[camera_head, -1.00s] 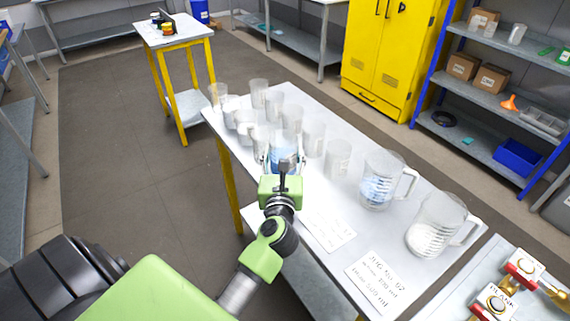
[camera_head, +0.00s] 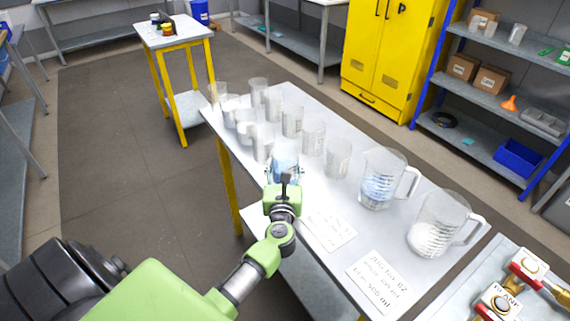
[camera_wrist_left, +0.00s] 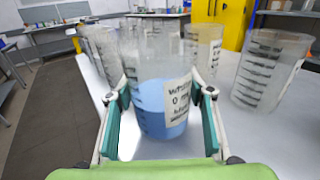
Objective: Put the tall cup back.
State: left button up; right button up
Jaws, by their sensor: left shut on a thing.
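The cup in my left gripper is clear, with a white label and blue liquid in its lower part (camera_wrist_left: 162,100). In the head view this cup (camera_head: 285,158) is near the table's left edge, in front of the other cups. My left gripper (camera_head: 284,178) is shut on it, with one teal-padded finger on each side in the wrist view (camera_wrist_left: 165,118). The cup looks upright. I cannot tell whether its base touches the table. My right gripper is not in view.
Several clear cups (camera_head: 313,138) stand close behind and beside the held cup on the white table (camera_head: 310,195). Two handled jugs, one with blue liquid (camera_head: 378,188) and one with white contents (camera_head: 432,236), stand to the right. Paper cards (camera_head: 385,281) lie in front.

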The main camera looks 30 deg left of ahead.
pick_arm(q)
jog(key=shift+f, duration=0.1)
jog(key=o, duration=1.4)
jog(key=shift+r, duration=0.3)
jog(key=v, duration=0.3)
jog(key=b+v, duration=0.1)
jog(key=v, duration=0.3)
jog(key=b+v, duration=0.1)
jog(key=v, duration=0.2)
jog(key=shift+s+d+f, duration=0.2)
jog(key=shift+s+f, duration=0.1)
jog(key=shift+s, duration=0.05)
jog(key=shift+s+d+r+b, duration=0.15)
jog(key=shift+s+d+b, duration=0.2)
jog(key=shift+s, duration=0.2)
